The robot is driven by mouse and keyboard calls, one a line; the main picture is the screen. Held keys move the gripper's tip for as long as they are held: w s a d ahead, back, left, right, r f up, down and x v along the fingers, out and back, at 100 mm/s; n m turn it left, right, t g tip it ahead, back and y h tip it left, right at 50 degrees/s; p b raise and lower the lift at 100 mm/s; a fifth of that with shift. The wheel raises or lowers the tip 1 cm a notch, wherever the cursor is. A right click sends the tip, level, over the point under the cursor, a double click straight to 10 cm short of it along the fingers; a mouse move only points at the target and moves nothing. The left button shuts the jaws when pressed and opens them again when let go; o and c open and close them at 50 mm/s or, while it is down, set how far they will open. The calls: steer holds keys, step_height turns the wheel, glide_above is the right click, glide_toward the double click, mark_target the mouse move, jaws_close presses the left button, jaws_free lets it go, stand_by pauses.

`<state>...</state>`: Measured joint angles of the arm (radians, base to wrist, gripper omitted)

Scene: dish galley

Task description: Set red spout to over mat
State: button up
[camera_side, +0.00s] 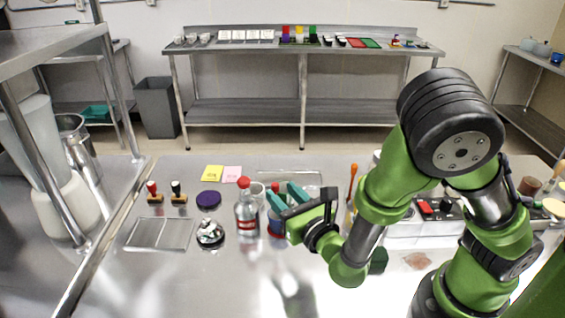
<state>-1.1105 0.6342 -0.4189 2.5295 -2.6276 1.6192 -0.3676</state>
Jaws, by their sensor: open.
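I see no part that I can clearly tell as a red spout. A clear bottle (246,215) with a red cap (243,182) and a red label stands upright on the steel counter. My gripper (282,190), with teal fingers, is open just right of this bottle. A second, red-and-blue container (274,227) is partly hidden beneath the fingers; I cannot tell whether they touch it. A flat ridged metal piece (160,234) lies at the left of the counter; I cannot tell whether it is the mat.
Yellow (212,173) and pink (232,173) notes lie behind. A panel with a red switch (425,207) is at right. The counter's front centre is clear.

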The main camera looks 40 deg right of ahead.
steer(key=shift+v, duration=0.75)
steer(key=shift+a+f, duration=0.1)
steer(key=shift+f, duration=0.05)
steer(key=shift+c, duration=1.3)
steer(key=a+m, duration=0.1)
steer(key=a, duration=0.1)
steer(key=a+m, duration=0.1)
steer(key=a, duration=0.1)
steer(key=shift+w+a+m, duration=0.1)
steer(key=shift+w+m, duration=0.2)
steer(key=shift+w, duration=0.1)
steer(key=c, duration=0.5)
steer(key=a+m+h, duration=0.1)
steer(key=m, duration=0.3)
steer(key=a+m+h, duration=0.1)
steer(key=a+m, duration=0.1)
steer(key=m, duration=0.3)
steer(key=s+a+m+h, duration=0.1)
steer(key=a+m, duration=0.1)
steer(key=m, duration=0.2)
steer(key=shift+r+m, duration=0.4)
jaws_close()
steer(key=s+a+m+g+h, duration=0.1)
steer(key=s+m+g+h, duration=0.2)
steer(key=m, duration=1)
steer(key=s+a+m+g+h, duration=0.2)
steer(key=s+m+g+h, duration=0.1)
steer(key=m, duration=1.1)
steer(key=x, duration=1.4)
